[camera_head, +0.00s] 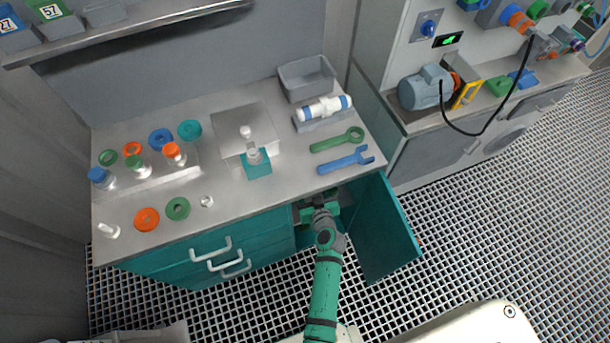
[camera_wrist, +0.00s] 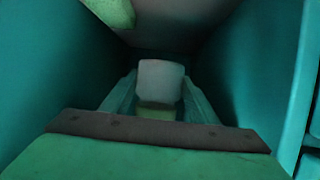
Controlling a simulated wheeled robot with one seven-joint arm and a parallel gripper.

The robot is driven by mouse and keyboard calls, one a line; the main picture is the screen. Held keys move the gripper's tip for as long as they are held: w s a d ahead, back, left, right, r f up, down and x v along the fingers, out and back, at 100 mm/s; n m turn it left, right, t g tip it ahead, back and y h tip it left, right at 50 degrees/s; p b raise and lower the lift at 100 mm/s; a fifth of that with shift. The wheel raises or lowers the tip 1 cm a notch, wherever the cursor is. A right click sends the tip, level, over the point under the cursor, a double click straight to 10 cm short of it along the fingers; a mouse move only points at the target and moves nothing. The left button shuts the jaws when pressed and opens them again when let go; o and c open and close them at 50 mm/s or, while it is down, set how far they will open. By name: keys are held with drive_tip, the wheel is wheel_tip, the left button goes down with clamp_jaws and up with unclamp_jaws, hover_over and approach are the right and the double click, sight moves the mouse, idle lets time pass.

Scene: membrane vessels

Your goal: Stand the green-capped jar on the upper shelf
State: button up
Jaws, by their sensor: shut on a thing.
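A small clear jar with a green cap (camera_head: 137,166) stands on the counter's left part, between a blue-capped jar (camera_head: 101,178) and an orange-capped jar (camera_head: 174,153). My gripper (camera_head: 322,205) is inside the open cabinet under the counter. In the wrist view my gripper (camera_wrist: 158,105) is shut on a pale, whitish block-like thing (camera_wrist: 160,80) with a yellow-green part below it. I cannot tell from this view whether it is a jar. The upper wall shelf (camera_head: 140,27) is at the top left.
The teal cabinet door (camera_head: 375,235) stands open to the right of my arm, and dark teal walls close in on both sides. Labelled boxes (camera_head: 58,22) sit on the wall shelf. Rings, wrenches (camera_head: 345,160) and a grey bin (camera_head: 306,78) lie on the counter.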

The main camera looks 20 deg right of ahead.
hover_over(310, 198)
drive_tip(key=s, duration=0.1)
drive_tip(key=f, duration=0.4)
drive_tip(key=shift+a+f, duration=0.2)
drive_tip(key=shift+a, duration=0.15)
drive_tip(key=shift+s+f, duration=0.2)
drive_tip(key=shift+f, duration=2.25)
drive_tip(key=o, duration=1)
drive_tip(key=shift+f, duration=0.15)
drive_tip(key=shift+o, duration=0.2)
drive_tip(key=shift+s+r, duration=0.1)
drive_tip(key=shift+r, duration=0.1)
drive_tip(key=v, duration=1.1)
drive_tip(key=shift+s, duration=0.4)
